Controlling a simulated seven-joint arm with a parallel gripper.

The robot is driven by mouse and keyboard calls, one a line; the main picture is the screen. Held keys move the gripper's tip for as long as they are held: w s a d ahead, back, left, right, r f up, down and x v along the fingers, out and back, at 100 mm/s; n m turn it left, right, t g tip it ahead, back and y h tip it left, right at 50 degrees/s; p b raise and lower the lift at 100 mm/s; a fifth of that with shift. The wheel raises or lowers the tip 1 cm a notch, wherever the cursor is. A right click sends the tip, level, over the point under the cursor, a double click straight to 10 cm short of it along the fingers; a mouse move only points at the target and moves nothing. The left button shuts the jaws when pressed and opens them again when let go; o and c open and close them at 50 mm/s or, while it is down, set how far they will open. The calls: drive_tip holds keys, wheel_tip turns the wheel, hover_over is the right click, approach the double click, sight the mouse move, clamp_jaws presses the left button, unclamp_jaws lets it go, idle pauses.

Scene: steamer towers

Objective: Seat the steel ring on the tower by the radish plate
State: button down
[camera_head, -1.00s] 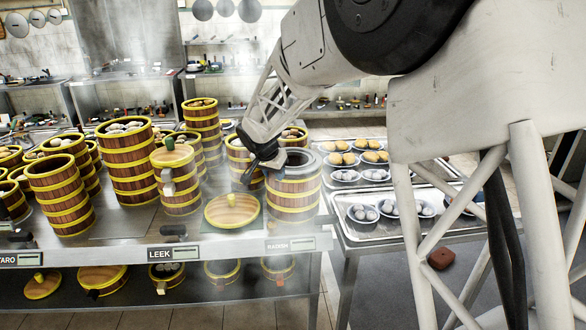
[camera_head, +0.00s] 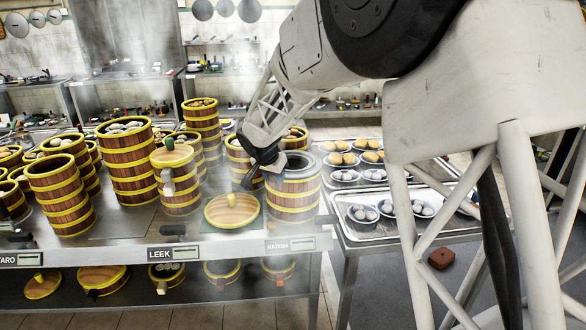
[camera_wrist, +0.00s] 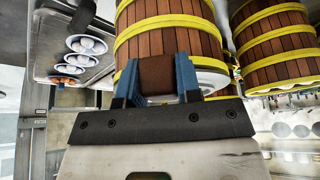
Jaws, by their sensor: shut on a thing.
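The steel ring (camera_head: 300,174) is a grey band at the top of the yellow-banded wooden tower (camera_head: 293,201) behind the radish plate (camera_head: 278,246) on the counter edge. I cannot tell whether it sits fully flush. My gripper (camera_head: 270,168) is at the ring's left side. In the wrist view my blue fingers (camera_wrist: 160,82) are shut on a brown grip block (camera_wrist: 158,70), which looks like the ring's handle. A pale rim (camera_wrist: 213,80) beside it seems to be part of the ring. The tower's banded wall (camera_wrist: 175,30) is just beyond.
A round wooden lid (camera_head: 232,212) with a knob lies on the counter left of the tower. A lidded tower (camera_head: 178,190) and several others stand further left. A steel table (camera_head: 365,236) with plates of food is on the right.

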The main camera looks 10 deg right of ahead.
drive_tip(key=shift+f, duration=0.2)
drive_tip(key=c, duration=0.7)
unclamp_jaws()
drive_tip(key=shift+c, duration=0.2)
drive_tip(key=shift+f, duration=0.1)
drive_tip(key=v, duration=0.8)
drive_tip(key=shift+v, duration=2.2)
